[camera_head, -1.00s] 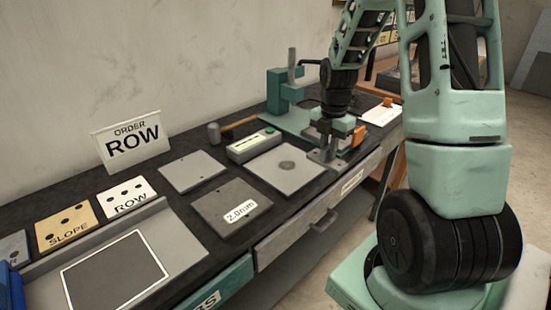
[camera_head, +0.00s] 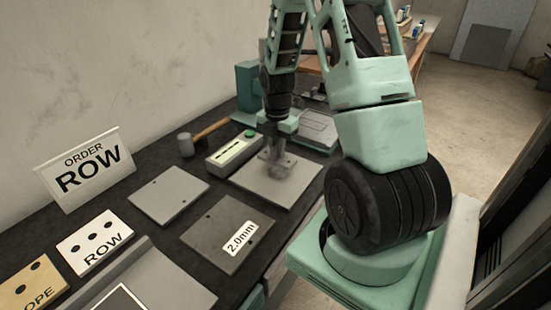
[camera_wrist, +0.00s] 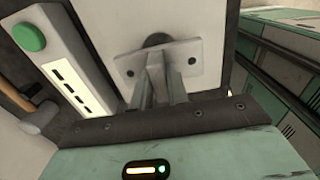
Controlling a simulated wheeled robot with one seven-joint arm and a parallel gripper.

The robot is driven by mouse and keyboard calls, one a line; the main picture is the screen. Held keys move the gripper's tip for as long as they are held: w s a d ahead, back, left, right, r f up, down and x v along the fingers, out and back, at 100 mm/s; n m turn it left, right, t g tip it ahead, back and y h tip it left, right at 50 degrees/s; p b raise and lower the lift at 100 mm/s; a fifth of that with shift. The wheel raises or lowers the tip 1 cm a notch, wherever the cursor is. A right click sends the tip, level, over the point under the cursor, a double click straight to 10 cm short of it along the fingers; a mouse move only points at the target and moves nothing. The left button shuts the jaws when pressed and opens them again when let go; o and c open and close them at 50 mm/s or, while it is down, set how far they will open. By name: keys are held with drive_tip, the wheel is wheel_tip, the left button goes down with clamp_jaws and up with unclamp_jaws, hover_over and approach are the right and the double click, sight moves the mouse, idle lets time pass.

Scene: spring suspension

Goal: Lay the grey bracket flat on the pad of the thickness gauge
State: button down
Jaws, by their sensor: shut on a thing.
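My gripper (camera_head: 274,148) is over the thickness gauge, pointing down, shut on the grey bracket (camera_head: 287,162). In the wrist view the bracket (camera_wrist: 204,56) is a light plate with a hole near each end, and my gripper's fingers (camera_wrist: 164,82) grip its middle. The gauge has a pale flat plate (camera_head: 301,193) and a display box (camera_head: 232,154) with a green button. The round dark pad (camera_wrist: 157,40) shows just beyond the bracket's edge in the wrist view; the bracket hides the rest. I cannot tell whether the bracket touches the pad.
A grey plate (camera_head: 168,195) and a darker plate labelled 2.0mm (camera_head: 222,238) lie left and in front of the gauge. A mallet (camera_head: 186,145) lies behind the display box. The ORDER ROW sign (camera_head: 88,172) stands against the wall. A teal stand (camera_head: 249,82) rises behind.

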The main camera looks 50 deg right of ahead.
sight(277, 159)
drive_tip(key=shift+f+p, duration=0.35)
drive_tip(key=shift+f, duration=1.85)
drive_tip(key=shift+f, duration=0.2)
drive_tip(key=c, duration=1.4)
unclamp_jaws()
drive_tip(key=shift+o, duration=0.2)
drive_tip(key=shift+r, duration=0.1)
